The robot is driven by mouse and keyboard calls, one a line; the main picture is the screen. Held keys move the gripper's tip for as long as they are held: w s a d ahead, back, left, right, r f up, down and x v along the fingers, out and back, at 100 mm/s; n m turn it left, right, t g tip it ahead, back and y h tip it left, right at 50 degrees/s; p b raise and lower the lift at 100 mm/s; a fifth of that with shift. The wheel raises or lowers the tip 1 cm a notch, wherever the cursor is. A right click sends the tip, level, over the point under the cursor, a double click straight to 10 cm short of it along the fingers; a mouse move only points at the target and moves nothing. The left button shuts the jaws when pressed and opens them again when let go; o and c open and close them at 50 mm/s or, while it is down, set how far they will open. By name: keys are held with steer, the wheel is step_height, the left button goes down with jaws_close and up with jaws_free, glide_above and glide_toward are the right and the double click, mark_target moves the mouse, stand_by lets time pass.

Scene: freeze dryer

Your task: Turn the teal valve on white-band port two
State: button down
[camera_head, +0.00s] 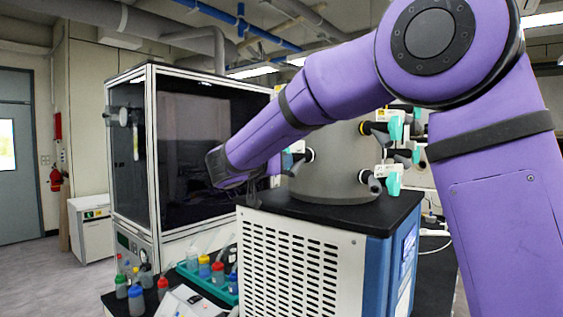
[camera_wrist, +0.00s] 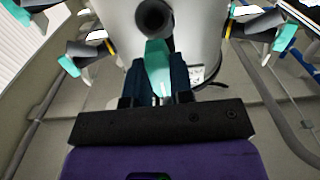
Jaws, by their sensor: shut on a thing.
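In the wrist view my gripper (camera_wrist: 158,84) is shut on a teal valve (camera_wrist: 156,58), with one dark finger on each side of the handle. The valve sits below a black port (camera_wrist: 154,17) on the grey drum; I cannot make out that port's band colour in this view. In the head view the drum (camera_head: 337,165) stands on the freeze dryer, and my arm reaches across to its left side. My fingers and most of the held valve are hidden in this view.
Other ports with teal valves stick out on both sides, at left (camera_wrist: 69,65) and right (camera_wrist: 284,37) in the wrist view. A glass-fronted cabinet (camera_head: 190,140) stands left of the drum. A green rack (camera_head: 212,288) with several bottles is below my arm.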

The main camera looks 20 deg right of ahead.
stand_by(0.4)
steer(key=c, duration=1)
jaws_free()
steer(key=shift+s+a, duration=0.1)
steer(key=shift+a, duration=0.05)
steer(key=v, duration=1)
steer(key=shift+s+a, duration=0.2)
steer(key=shift+a, duration=0.05)
steer(key=s+d+f+n+g+y, duration=0.3)
steer(key=s+d, duration=0.4)
steer(key=d, duration=0.1)
steer(key=s+d+f+n+g+y, duration=0.2)
steer(key=s+d+f+g+y, duration=0.1)
steer(key=s+d, duration=0.5)
steer(key=s+f+n+y, duration=0.3)
steer(key=s+f+y, duration=0.1)
steer(key=s, duration=0.4)
steer(key=s+f+n+t+y, duration=0.1)
steer(key=s+f+n+y, duration=0.2)
steer(key=s, duration=0.6)
steer(key=shift+f+y, duration=0.65)
steer(key=shift+y, duration=0.35)
